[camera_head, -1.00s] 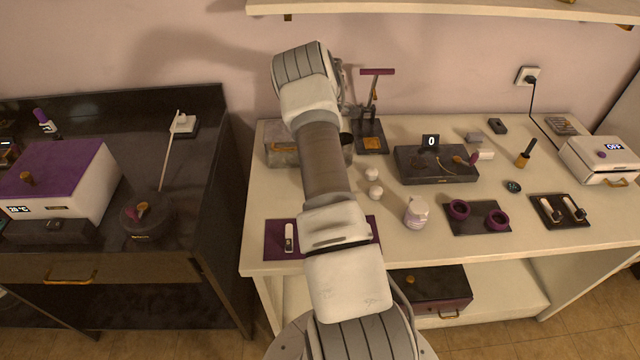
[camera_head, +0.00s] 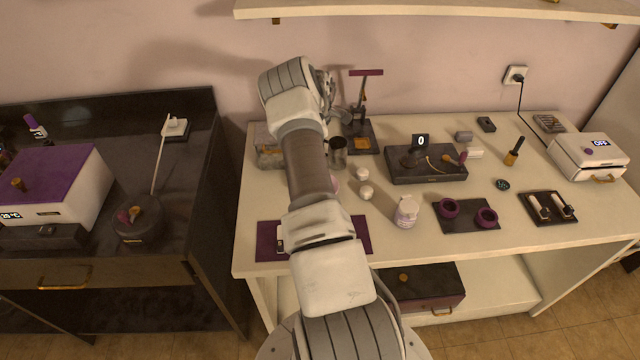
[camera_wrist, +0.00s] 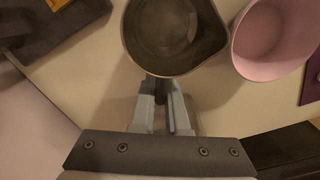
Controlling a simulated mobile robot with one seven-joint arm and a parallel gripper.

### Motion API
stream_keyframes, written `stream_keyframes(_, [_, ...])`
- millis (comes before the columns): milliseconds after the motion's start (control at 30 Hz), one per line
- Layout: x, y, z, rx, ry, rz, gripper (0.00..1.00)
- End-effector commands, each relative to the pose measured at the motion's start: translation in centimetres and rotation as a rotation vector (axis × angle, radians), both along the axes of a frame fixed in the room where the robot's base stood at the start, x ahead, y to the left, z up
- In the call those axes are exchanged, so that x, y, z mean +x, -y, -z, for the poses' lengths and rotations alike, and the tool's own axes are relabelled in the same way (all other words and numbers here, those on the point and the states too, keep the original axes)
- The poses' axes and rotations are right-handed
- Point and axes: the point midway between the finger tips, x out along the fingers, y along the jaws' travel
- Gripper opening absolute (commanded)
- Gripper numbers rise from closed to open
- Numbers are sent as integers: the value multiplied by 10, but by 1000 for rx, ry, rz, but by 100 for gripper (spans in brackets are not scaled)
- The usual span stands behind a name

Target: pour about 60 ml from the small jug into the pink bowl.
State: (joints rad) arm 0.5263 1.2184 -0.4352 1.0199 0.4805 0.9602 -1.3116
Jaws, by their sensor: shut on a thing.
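My gripper (camera_wrist: 165,103) is shut on the small jug (camera_wrist: 168,62), a grey metal vessel with a spout. The wrist view looks down into its open mouth; I cannot tell the liquid level. The jug looks roughly upright, its spout pointing right toward the pink bowl (camera_wrist: 240,52). The bowl is just right of the jug in the wrist view, and its visible inside looks empty. In the head view the jug (camera_head: 337,153) shows right of my arm, and a sliver of the bowl (camera_head: 335,184) shows below it. My gripper is hidden there behind my arm.
Right of the bowl are two small white round items (camera_head: 365,182) and a white jar (camera_head: 406,212). A dark stand (camera_head: 361,138) is behind the jug. A dark scale-like box (camera_head: 428,165) reading 0 stands further right. A purple mat (camera_head: 362,243) lies at the front.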

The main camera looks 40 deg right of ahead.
Motion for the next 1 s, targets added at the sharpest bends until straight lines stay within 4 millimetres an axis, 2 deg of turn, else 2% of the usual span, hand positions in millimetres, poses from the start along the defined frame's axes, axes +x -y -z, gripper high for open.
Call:
stream_keyframes(300, [-4,-10,-9,-137,47,-3,0])
stream_keyframes(767, [-11,-30,-7,-426,153,-2,0])
stream_keyframes(1000, [-16,-41,-18,-572,208,-1,0])
